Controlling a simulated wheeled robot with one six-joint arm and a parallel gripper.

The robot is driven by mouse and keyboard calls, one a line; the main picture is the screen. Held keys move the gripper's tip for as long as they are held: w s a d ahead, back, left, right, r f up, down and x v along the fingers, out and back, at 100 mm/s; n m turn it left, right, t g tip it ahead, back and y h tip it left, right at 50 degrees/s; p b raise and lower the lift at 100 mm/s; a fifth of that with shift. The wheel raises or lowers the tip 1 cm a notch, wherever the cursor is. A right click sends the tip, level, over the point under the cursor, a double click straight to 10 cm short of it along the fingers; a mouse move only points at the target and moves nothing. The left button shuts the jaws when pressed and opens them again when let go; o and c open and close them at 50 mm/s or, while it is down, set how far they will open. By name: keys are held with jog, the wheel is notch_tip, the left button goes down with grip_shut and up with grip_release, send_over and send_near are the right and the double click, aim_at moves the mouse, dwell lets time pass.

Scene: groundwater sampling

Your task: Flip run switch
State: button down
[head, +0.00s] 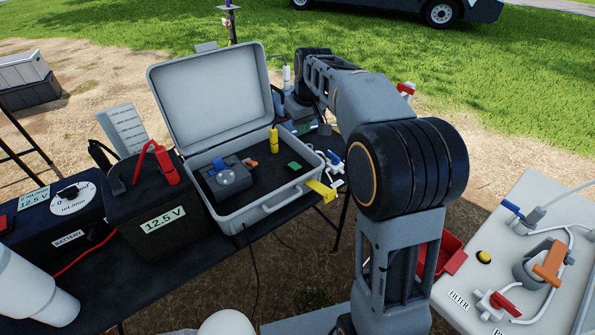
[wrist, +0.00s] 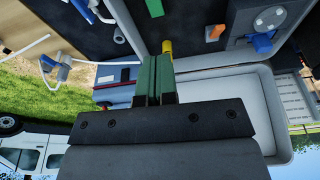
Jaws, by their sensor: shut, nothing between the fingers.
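No part in view is clearly marked as a run switch.
An open grey case (head: 262,212) holds a grey meter with a blue part (head: 225,178), a yellow cylinder (head: 273,140) and a green block (head: 294,166). A black battery (head: 150,205) with a red clamp (head: 165,165) stands beside it. A white panel (head: 520,200) with valves is at right.

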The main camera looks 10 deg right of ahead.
jog(key=shift+n, duration=0.4)
jog(key=w+f, duration=0.1)
jog(key=w, duration=0.1)
jog(key=w+f+b, duration=0.1)
jog(key=shift+w+d+f, duration=0.15)
jog(key=shift+w+f, duration=0.25)
jog(key=b, duration=0.2)
send_near(296, 166)
jog(key=x, duration=0.5)
jog(key=shift+w, duration=0.4)
jog(key=shift+s+f+b, duration=0.2)
jog(key=shift+f+b, duration=0.15)
jog(key=shift+f, duration=0.55)
